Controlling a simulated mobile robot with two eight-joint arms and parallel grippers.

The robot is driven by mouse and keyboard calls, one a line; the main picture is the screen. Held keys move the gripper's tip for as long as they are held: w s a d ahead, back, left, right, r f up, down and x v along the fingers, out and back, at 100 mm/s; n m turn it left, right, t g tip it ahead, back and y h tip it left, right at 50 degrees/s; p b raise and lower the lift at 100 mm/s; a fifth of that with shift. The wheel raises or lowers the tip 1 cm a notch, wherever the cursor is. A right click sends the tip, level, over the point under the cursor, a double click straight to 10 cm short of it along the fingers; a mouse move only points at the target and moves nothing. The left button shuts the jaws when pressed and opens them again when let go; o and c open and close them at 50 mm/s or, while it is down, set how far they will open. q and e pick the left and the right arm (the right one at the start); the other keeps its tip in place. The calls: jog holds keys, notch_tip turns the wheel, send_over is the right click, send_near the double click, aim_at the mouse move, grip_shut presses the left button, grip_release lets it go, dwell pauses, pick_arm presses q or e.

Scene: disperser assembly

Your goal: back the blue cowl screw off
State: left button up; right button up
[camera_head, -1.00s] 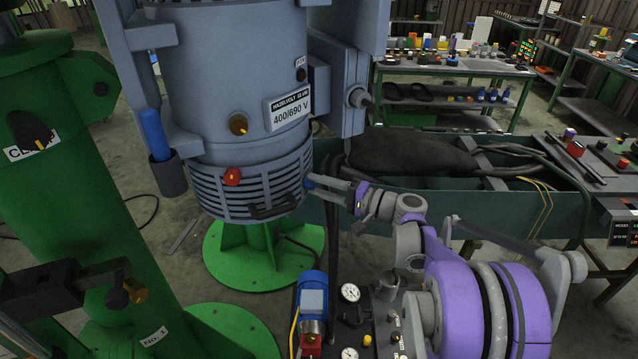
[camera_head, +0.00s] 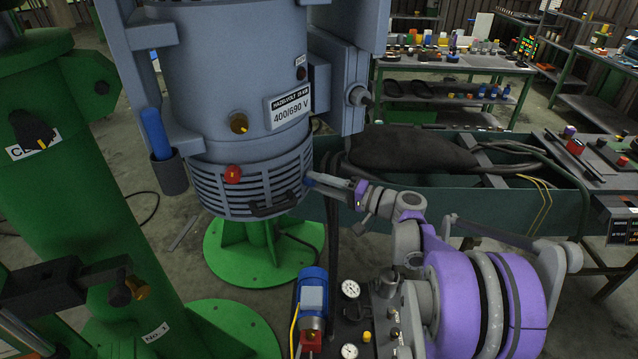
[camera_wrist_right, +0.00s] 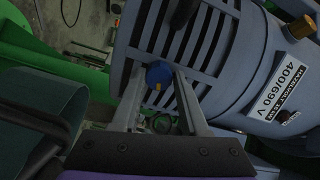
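The blue cowl screw (camera_head: 309,181) is on the right side of the motor's slatted lower cowl (camera_head: 245,190). My right gripper (camera_head: 313,180) reaches it from the right, with its fingertips at the screw. In the right wrist view the round blue head (camera_wrist_right: 158,73) sits between the two fingertips (camera_wrist_right: 162,74), which appear to touch its sides. The screw's shank is hidden. A red screw (camera_head: 232,174) is on the front of the same cowl. My left gripper is not in view.
The grey motor (camera_head: 235,80) stands above a green base (camera_head: 225,262). A blue-handled tool stands in a holder (camera_head: 170,176) on its left. A pump panel with gauges (camera_head: 350,289) is below my right arm. A dark green trough (camera_head: 480,205) lies behind the arm.

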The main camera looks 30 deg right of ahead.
jog(key=o, duration=0.4)
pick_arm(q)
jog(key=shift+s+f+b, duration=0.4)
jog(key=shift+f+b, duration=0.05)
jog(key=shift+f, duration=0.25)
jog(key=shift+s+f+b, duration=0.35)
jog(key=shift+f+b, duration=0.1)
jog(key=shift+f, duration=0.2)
pick_arm(e)
jog(key=shift+v, duration=5.4)
jog(key=s+a+f+n+g+h, duration=0.1)
jog(key=s+a+f+g, duration=0.2)
jog(key=a, duration=0.5)
jog(key=s+a+f+n+g+h, duration=0.1)
jog(key=a+f+g, duration=0.4)
jog(key=a, duration=0.4)
jog(key=s+a+f+n+h, duration=0.1)
jog(key=s+f+n+h, duration=0.1)
jog(key=s+f, duration=0.1)
jog(key=s+a+f+n+h, duration=0.1)
jog(key=s+f+n+h, duration=0.1)
jog(key=s, duration=0.4)
jog(key=s+a+f+n+g+h, duration=0.1)
jog(key=s+a+f+n+h, duration=0.1)
jog(key=s+f+h, duration=0.1)
jog(key=shift+s+a+f+h, duration=0.1)
jog(key=shift+s+f+h, duration=0.3)
jog(key=shift+s+f, duration=0.35)
